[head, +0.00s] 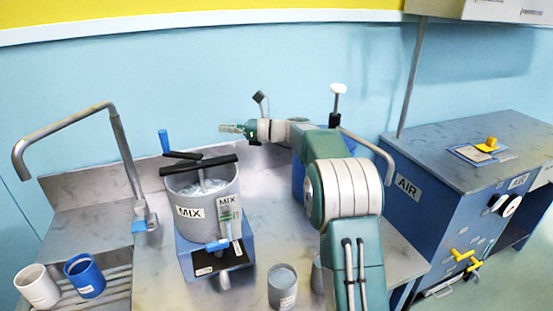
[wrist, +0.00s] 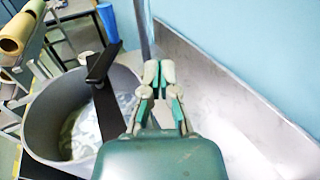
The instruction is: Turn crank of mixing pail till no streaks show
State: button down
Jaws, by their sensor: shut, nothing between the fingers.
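The grey mixing pail (head: 173,192) labelled MIX stands on a blue base (head: 238,255) on the metal counter. A black bar (head: 222,161) spans its top. The crank has a blue upright handle (head: 164,141) at the pail's back left; the handle also shows in the wrist view (wrist: 108,22). The mixture (head: 207,188) is grey with pale swirls, also visible in the wrist view (wrist: 80,130), partly hidden by the bar. My gripper (head: 223,128) is shut and empty, above and behind the pail, apart from the handle. Its fingers show in the wrist view (wrist: 159,72).
A bent grey pipe (head: 125,150) rises left of the pail. A white cup (head: 36,287) and a blue cup (head: 86,277) stand on the drainboard at front left. A grey cup (head: 283,289) stands before the pail. A blue AIR cabinet (head: 440,210) is at the right.

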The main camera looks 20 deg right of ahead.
jog(key=s+m+t+h, duration=0.2)
jog(key=h, duration=0.1)
jog(key=s+m+t+h, duration=0.2)
jog(key=m+t+h, duration=0.1)
jog(key=s+m+t+h, duration=0.2)
jog(key=m+t+h, duration=0.1)
jog(key=shift+s+d, duration=0.35)
jog(key=shift+s, duration=0.05)
jog(key=v, duration=1.3)
jog(key=shift+s+f, duration=0.2)
jog(key=shift+s, duration=0.1)
